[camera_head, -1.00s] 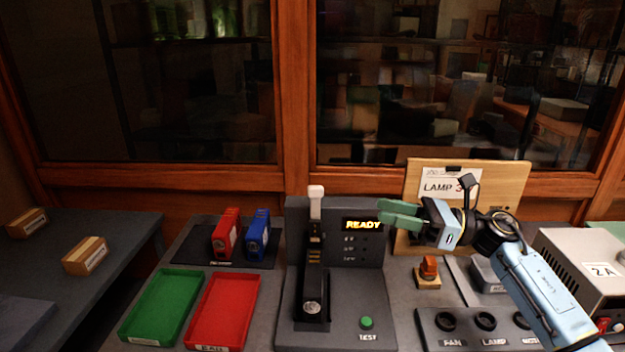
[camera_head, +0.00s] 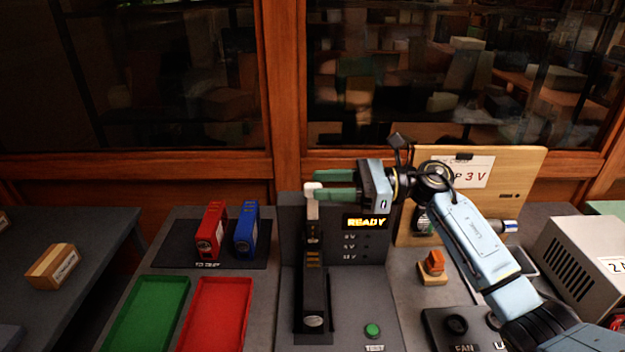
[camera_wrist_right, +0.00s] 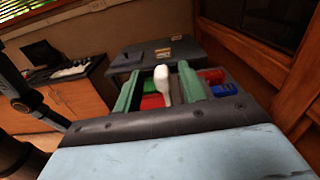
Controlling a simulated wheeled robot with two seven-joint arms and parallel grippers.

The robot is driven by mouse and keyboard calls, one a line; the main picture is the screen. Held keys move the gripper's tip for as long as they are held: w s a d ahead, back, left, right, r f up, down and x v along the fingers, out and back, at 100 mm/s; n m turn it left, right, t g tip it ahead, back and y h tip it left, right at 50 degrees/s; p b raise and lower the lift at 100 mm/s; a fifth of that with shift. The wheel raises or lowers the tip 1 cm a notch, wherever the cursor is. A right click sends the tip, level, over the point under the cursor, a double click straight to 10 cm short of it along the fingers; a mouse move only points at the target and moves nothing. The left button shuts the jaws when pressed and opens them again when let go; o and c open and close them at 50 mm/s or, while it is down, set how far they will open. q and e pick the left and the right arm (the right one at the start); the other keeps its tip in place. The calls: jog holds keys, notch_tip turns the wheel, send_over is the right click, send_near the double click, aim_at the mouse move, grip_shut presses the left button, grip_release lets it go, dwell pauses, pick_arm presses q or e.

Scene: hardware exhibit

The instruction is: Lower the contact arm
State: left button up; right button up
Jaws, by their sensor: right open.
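The contact arm (camera_head: 314,265) is a dark upright lever on the grey test stand (camera_head: 366,300), with a white knob (camera_head: 313,187) at its raised top end. The stand's display (camera_head: 366,222) reads READY. My right gripper (camera_head: 318,186) is open, with green fingers at the height of the knob. In the right wrist view the white knob (camera_wrist_right: 162,82) stands between the two spread green fingers (camera_wrist_right: 158,90). I cannot tell whether either finger touches it. My left gripper is not in view.
A red block (camera_head: 211,231) and a blue block (camera_head: 246,231) stand left of the stand. A green tray (camera_head: 147,315) and red tray (camera_head: 217,315) lie before them. A wooden board (camera_head: 520,180), an orange switch (camera_head: 433,263) and a grey box (camera_head: 582,255) are at right.

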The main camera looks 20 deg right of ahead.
aim_at(313, 184)
jog(key=shift+x, duration=1.15)
jog(key=shift+w+a, duration=0.15)
jog(key=shift+a, duration=0.2)
jog(key=c, duration=0.5)
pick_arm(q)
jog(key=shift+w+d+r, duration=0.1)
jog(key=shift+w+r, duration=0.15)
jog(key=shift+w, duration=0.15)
pick_arm(e)
grip_shut()
